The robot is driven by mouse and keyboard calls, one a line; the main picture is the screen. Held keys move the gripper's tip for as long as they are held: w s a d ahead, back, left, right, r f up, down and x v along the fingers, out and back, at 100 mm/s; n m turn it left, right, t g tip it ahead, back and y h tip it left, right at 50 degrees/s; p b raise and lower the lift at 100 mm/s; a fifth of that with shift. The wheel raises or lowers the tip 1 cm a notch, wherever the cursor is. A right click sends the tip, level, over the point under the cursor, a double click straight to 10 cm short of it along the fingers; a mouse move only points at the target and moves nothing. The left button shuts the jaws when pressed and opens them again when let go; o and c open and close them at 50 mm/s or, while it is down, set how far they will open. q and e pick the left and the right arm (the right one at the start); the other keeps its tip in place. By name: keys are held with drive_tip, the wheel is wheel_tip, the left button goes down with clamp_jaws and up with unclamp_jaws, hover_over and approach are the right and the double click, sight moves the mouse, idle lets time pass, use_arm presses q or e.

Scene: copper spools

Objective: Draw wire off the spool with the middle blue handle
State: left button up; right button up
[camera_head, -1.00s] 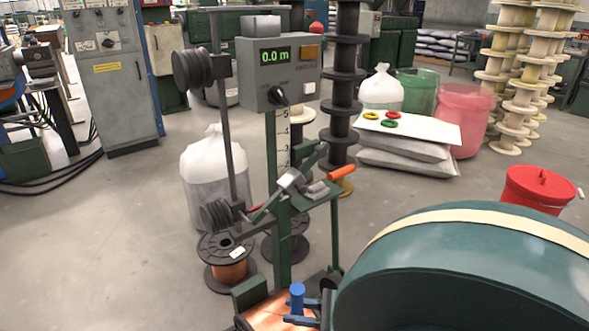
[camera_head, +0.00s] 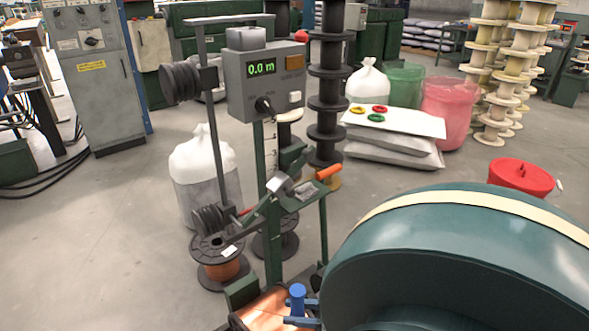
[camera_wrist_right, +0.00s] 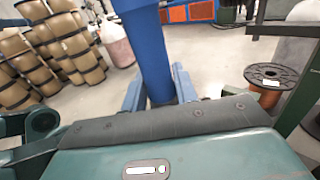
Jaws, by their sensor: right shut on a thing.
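The blue handle (camera_head: 297,297) stands upright at the bottom of the head view, beside a copper-coloured surface (camera_head: 262,314). My right gripper (camera_head: 308,310) is shut on this handle, its blue fingers on either side. In the right wrist view the handle (camera_wrist_right: 146,45) rises between the two fingers (camera_wrist_right: 155,92). The stand's grey box (camera_head: 262,85) reads 0.0 m. My left gripper is out of view.
My teal arm hides the lower right. A red bucket (camera_head: 520,178) is behind it. A white sack in a clear bin (camera_head: 203,180) stands left of the stand. Stacked sacks (camera_head: 395,150) lie behind it. Floor at the left front is clear.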

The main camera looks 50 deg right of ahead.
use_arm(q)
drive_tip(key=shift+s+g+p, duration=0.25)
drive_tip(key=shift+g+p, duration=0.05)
use_arm(e)
drive_tip(key=shift+s+a+r, duration=0.15)
drive_tip(key=shift+s+r, duration=0.2)
drive_tip(key=shift+r, duration=0.15)
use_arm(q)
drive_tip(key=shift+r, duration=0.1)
use_arm(e)
drive_tip(key=shift+m+p, duration=0.55)
drive_tip(key=shift+m, duration=1.45)
drive_tip(key=shift+m+p, duration=0.65)
drive_tip(key=shift+m, duration=1.65)
drive_tip(key=shift+m+p, duration=0.7)
drive_tip(key=shift+m, duration=2.2)
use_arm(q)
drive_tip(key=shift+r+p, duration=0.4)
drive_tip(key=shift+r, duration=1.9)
use_arm(e)
drive_tip(key=shift+m, duration=2)
